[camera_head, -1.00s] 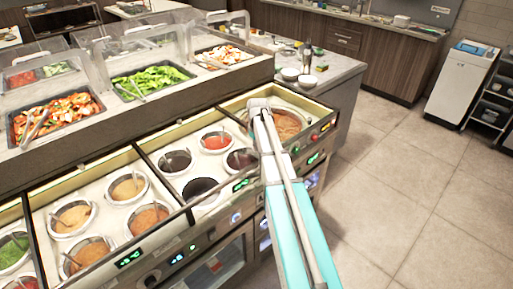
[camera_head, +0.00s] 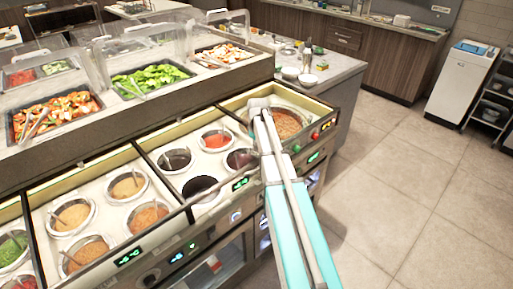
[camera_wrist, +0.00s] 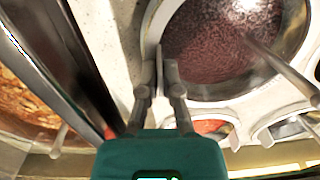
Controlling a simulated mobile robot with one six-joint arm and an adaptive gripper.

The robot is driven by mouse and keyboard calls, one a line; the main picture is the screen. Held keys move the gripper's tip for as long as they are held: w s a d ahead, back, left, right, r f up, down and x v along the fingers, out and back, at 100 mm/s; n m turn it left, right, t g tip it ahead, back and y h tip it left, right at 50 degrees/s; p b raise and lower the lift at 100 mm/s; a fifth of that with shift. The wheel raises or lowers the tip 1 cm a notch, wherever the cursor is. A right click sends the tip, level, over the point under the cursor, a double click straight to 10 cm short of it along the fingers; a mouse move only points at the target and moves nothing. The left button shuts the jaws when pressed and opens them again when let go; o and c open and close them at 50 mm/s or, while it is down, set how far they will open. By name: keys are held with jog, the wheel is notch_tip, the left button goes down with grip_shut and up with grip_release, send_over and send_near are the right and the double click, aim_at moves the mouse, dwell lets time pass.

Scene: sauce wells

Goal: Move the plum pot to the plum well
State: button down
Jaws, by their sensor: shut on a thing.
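The plum pot (camera_wrist: 222,45) fills the upper middle of the wrist view, a round metal pot of dark purple-brown grainy sauce with a utensil handle across its right side. My gripper (camera_wrist: 158,65) is shut on its near-left rim. In the head view a dark purple pot (camera_head: 240,158) stands beside my arm, which partly covers it; the fingers are hidden there. A dark, empty-looking well (camera_head: 201,189) lies at the front of the same section. I cannot tell whether it is the plum well, or whether the pot is raised.
A red sauce pot (camera_head: 215,140) and a dark sauce pot (camera_head: 174,160) stand close by. A divider (camera_head: 165,183) separates the tan sauce pots on the left. A large brown pot (camera_head: 287,122) is in the right section. Food trays (camera_head: 150,81) stand behind; the floor on the right is clear.

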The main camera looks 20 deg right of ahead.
jog(key=shift+s+f, duration=0.15)
jog(key=shift+s, duration=0.05)
dwell(0.5)
jog(key=c, duration=0.7)
grip_release()
jog(key=shift+s+b, duration=0.1)
jog(key=shift+b, duration=0.2)
jog(key=shift+c, duration=1.1)
jog(key=shift+o, duration=0.8)
jog(key=shift+s, duration=0.1)
jog(key=shift+a, duration=0.1)
